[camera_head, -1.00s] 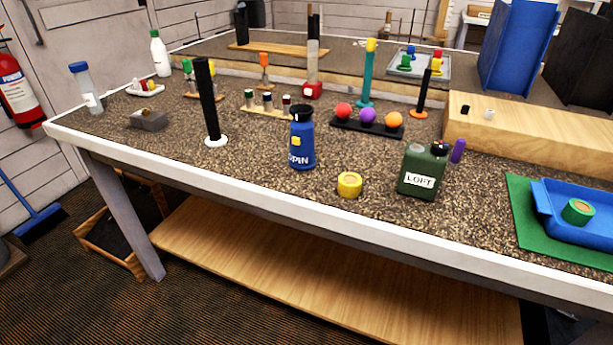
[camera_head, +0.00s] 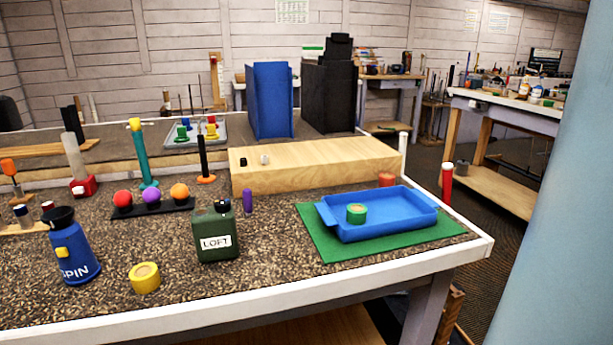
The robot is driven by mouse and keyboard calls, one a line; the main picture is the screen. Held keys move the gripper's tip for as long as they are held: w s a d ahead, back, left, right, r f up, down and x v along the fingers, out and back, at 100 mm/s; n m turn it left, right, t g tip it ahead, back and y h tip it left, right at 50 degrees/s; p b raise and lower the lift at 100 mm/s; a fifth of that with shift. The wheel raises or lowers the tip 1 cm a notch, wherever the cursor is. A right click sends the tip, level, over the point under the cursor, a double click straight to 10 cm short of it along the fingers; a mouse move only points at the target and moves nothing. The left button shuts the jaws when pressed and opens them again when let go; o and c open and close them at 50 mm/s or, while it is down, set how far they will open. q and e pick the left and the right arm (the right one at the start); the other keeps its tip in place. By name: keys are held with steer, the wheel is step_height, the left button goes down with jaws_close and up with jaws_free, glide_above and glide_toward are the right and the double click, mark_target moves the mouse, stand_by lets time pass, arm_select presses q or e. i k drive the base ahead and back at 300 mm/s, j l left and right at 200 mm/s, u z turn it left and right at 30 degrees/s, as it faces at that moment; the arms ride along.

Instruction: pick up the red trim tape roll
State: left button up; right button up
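A short red roll (camera_head: 387,180) stands just behind the far rim of the blue tray (camera_head: 418,222), on the right part of the workbench. Its lower part is hidden by the tray's rim. A green tape roll (camera_head: 356,214) with a tan centre lies inside the tray near its left end. A yellow tape roll (camera_head: 145,279) lies on the bench near the front edge. Neither of my grippers is in view.
The tray sits on a green mat (camera_head: 315,244). A wooden block (camera_head: 310,172) stands behind it, and a red cylinder (camera_head: 446,187) stands at the bench's right edge. A green LOFT canister (camera_head: 216,237) and blue SPIN bottle (camera_head: 70,250) stand left.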

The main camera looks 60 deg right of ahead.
mark_target(386, 179)
steer(key=z, duration=2.3)
steer(key=i+u, duration=0.15)
steer(key=u, duration=0.2)
steer(key=i+l+u, duration=0.1)
steer(key=u, duration=0.25)
steer(key=i+l+u, duration=0.15)
steer(key=u, duration=0.25)
